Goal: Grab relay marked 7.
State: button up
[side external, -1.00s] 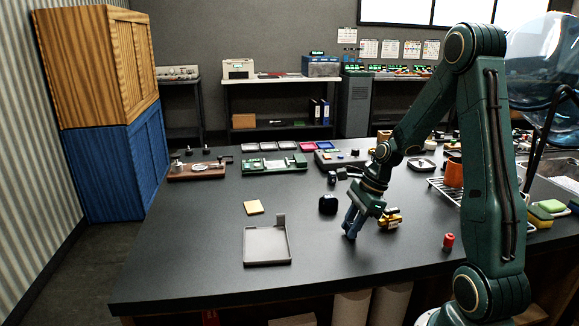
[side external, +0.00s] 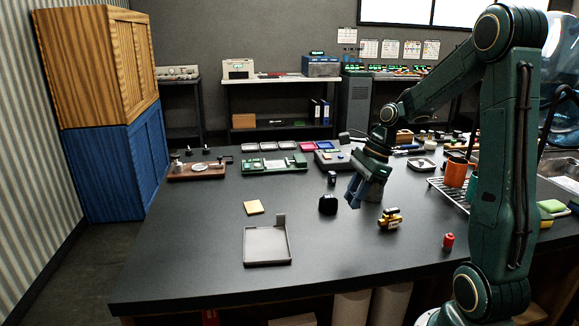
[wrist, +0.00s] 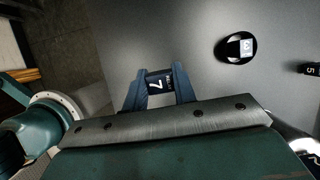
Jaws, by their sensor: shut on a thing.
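The relay marked 7 (wrist: 160,84) is a small dark block with a white 7 on its face. In the wrist view it sits between the two blue fingers of my gripper (wrist: 160,92), which is shut on it. In the side view my gripper (side external: 366,194) hangs over the black worktop, with its fingers pointing down. The relay cannot be made out there.
A dark rounded block (side external: 328,204) and a smaller one (side external: 332,178) stand left of my gripper. A yellow-black part (side external: 390,218) and a red cylinder (side external: 448,241) stand nearer the front.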

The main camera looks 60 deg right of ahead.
jog(key=shift+r, duration=0.6)
jog(key=shift+w, duration=0.1)
